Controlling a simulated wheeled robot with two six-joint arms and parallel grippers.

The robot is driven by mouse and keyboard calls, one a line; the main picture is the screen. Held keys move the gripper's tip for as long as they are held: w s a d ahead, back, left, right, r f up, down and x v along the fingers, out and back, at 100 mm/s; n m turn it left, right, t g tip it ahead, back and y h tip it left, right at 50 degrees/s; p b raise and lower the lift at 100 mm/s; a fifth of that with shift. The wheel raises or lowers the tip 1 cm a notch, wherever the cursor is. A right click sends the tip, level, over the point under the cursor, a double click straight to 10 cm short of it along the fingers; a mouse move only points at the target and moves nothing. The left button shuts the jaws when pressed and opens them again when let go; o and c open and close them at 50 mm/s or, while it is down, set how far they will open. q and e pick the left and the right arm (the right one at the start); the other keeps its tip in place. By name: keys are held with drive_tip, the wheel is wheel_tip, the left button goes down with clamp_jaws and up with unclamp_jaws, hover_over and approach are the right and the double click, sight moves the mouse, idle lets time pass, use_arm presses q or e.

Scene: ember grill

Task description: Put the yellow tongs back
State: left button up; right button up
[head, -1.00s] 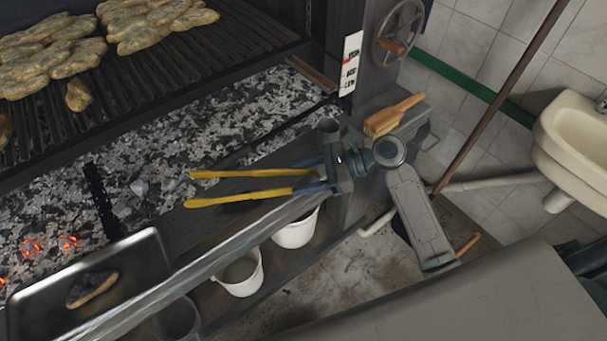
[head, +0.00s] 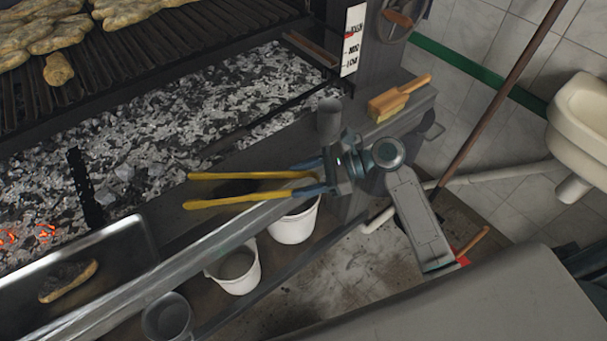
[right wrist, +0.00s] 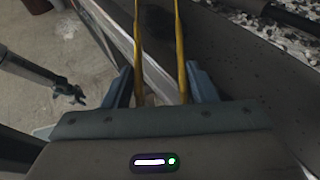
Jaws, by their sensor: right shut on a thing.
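The yellow tongs (head: 245,198) are in the head view, their two long arms pointing left above the grill's front ledge. My right gripper (head: 309,176) is shut on them at their right end. In the right wrist view the two yellow arms of the tongs (right wrist: 181,50) run up from between the blue-grey fingers of that gripper (right wrist: 160,88). The gripped end is partly hidden by the fingers. My left gripper (right wrist: 76,95) shows small at the left of the right wrist view, empty with its fingers apart, away from the tongs.
A wooden-handled brush (head: 400,98) and a grey cup (head: 329,118) stand on the ledge's right end. White buckets (head: 236,268) sit on the shelf below. A metal tray (head: 140,232) holds food at lower left. Coals (head: 160,130) lie behind the ledge.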

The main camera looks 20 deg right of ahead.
drive_tip(key=o, duration=0.8)
drive_tip(key=shift+c, duration=0.2)
drive_tip(key=shift+d, duration=0.1)
drive_tip(key=b+v, duration=0.1)
drive_tip(key=v, duration=0.9)
drive_tip(key=shift+d, duration=0.3)
drive_tip(key=shift+r, duration=0.15)
